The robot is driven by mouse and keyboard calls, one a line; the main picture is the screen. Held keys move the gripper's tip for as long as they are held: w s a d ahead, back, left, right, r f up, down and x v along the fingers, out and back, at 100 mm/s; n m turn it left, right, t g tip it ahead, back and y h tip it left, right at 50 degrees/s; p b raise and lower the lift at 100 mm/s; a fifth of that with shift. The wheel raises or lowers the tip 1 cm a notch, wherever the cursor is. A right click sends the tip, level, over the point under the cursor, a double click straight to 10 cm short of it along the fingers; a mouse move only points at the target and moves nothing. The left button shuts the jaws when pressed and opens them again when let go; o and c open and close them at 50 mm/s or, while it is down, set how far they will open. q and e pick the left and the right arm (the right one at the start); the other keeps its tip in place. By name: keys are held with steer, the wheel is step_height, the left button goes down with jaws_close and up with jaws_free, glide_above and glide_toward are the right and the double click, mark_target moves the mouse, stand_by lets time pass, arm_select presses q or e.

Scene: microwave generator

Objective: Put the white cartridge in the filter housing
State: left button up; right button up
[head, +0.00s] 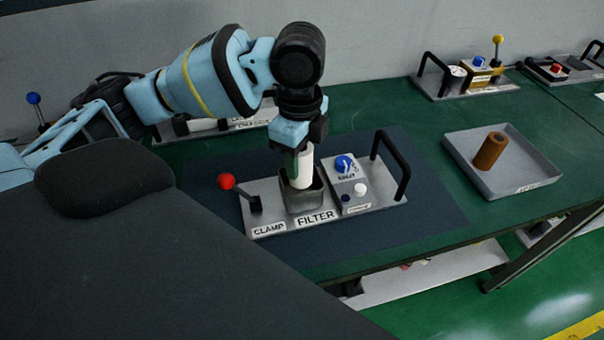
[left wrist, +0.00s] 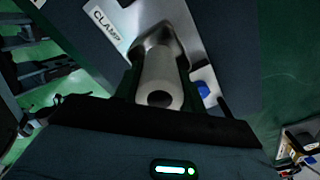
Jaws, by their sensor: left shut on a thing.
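The white cartridge (head: 304,168) is upright in my left gripper (head: 300,150), which is shut on it from above. Its lower end is at the mouth of the grey filter housing (head: 303,198); I cannot tell how deep it sits. In the left wrist view the cartridge (left wrist: 159,82) shows its hollow end toward me, with the housing rim (left wrist: 154,37) around or just behind its far end. The housing stands on a plate with a red-knobbed clamp lever (head: 227,182) and a FILTER label (head: 316,218). My right gripper is not in view.
A blue knob (head: 344,163) and a black handle (head: 391,166) stand right of the housing. A grey tray (head: 520,176) holds a brown cartridge (head: 490,151) at the right. Other panels line the back of the green table. The dark mat (head: 425,212) is clear at right.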

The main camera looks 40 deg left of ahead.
mark_target(300, 175)
arm_select(q)
steer(key=shift+f, duration=0.1)
steer(key=shift+f, duration=0.35)
step_height(300, 175, down, 4)
steer(key=shift+f+b, duration=0.1)
steer(key=shift+b, duration=0.25)
steer(key=o, duration=0.7)
